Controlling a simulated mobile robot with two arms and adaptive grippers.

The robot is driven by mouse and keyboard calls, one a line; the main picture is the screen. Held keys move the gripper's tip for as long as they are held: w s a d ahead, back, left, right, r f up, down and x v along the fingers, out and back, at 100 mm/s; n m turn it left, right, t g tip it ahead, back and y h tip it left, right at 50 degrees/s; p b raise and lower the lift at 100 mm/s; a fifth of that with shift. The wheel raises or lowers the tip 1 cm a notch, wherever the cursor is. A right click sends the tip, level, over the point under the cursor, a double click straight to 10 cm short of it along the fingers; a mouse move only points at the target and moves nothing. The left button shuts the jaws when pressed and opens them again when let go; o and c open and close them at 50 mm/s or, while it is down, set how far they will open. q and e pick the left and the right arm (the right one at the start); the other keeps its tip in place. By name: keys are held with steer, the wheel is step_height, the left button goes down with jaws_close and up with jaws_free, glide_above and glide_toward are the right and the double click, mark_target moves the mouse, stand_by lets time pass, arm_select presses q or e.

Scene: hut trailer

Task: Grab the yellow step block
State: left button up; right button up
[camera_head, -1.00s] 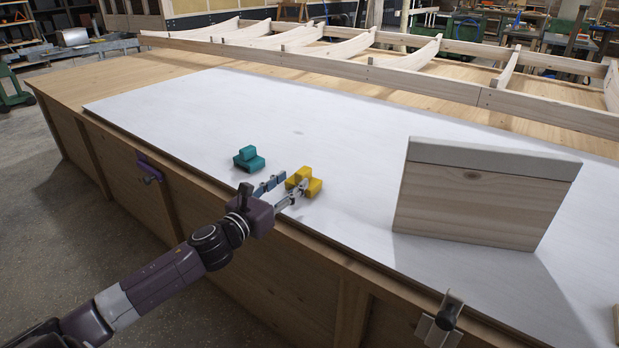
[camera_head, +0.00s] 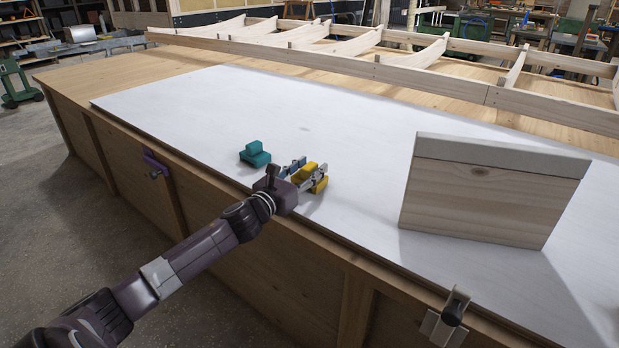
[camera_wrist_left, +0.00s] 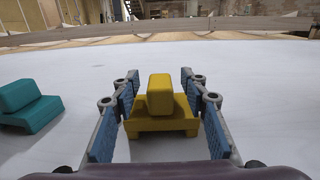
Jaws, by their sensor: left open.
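The yellow step block (camera_head: 311,178) sits on the white board near its front edge, partly hidden by my left gripper in the head view. My left gripper (camera_head: 304,169) is open, with its fingers on either side of the block. In the left wrist view, the yellow step block (camera_wrist_left: 160,108) stands upright between the blue-padded fingers of the left gripper (camera_wrist_left: 160,95). A narrow gap shows on both sides of its upper part; its wide base comes close to the pads. My right gripper is not in view.
A teal step block (camera_head: 254,154) sits left of the gripper, and also shows in the left wrist view (camera_wrist_left: 28,106). A wooden panel (camera_head: 490,195) stands upright on the right of the white board (camera_head: 330,115). Clamps (camera_head: 449,314) grip the bench's front edge. The board's middle is clear.

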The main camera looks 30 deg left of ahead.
arm_select(q)
jaws_close()
steer(key=shift+r, duration=0.15)
